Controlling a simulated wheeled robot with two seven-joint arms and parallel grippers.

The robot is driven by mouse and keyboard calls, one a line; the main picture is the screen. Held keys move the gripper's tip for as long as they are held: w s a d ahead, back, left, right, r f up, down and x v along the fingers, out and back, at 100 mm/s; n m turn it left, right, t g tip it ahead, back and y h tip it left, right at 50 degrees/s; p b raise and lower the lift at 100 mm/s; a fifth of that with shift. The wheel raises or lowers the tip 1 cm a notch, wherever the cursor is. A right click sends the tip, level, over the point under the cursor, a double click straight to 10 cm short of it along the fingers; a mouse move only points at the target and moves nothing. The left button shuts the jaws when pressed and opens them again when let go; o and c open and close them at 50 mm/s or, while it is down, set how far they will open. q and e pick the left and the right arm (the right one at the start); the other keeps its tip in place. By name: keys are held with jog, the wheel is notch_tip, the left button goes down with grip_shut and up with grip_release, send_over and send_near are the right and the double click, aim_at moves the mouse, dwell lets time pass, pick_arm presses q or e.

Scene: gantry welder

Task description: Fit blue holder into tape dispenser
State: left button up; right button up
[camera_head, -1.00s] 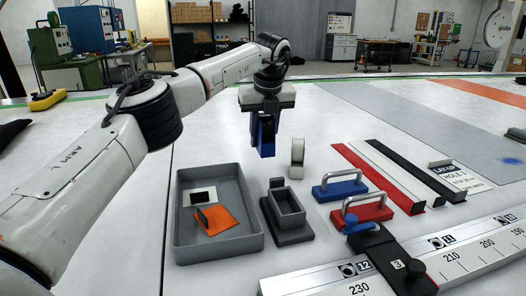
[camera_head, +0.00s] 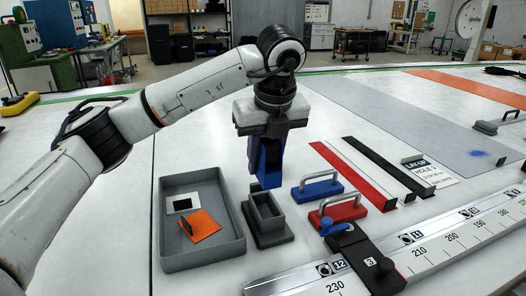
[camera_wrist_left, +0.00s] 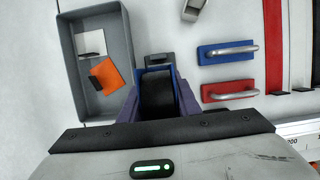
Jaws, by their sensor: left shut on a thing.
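My left gripper (camera_head: 268,145) points down and is shut on the blue holder (camera_head: 270,172). The holder is an upright blue piece hanging between the fingers. In the left wrist view the blue holder (camera_wrist_left: 157,92) shows as a blue frame with a dark inside. The grey tape dispenser (camera_head: 267,213) stands on the table, with an open rectangular well. In the head view the holder is above and just beyond the dispenser, apart from it. In the wrist view only the end of the dispenser (camera_wrist_left: 158,60) shows past the holder. My right gripper is in neither view.
A grey tray (camera_head: 240,245) left of the dispenser holds an orange piece (camera_head: 203,222) and a white card (camera_head: 186,204). Blue (camera_head: 318,190) and red (camera_head: 338,212) handled blocks stand to the right. A ruler rail (camera_head: 420,255) runs along the front right.

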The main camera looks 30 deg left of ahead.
pick_arm(q)
jog(key=shift+f+b, duration=0.7)
jog(key=shift+f, duration=0.25)
jog(key=shift+f+b, duration=0.55)
jog(key=shift+f, duration=0.3)
jog(key=shift+f+b, duration=0.45)
jog(key=shift+f, duration=0.6)
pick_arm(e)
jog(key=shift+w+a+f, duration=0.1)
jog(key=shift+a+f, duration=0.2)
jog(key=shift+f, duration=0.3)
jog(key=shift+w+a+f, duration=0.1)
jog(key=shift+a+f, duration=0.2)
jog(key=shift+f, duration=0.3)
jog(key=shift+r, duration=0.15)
pick_arm(q)
jog(key=shift+f+b, duration=0.15)
jog(key=shift+b, duration=0.15)
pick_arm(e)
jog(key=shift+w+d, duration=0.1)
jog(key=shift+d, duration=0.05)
pick_arm(q)
jog(key=shift+f, duration=0.1)
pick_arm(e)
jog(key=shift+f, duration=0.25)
pick_arm(q)
jog(key=shift+f+b, duration=0.35)
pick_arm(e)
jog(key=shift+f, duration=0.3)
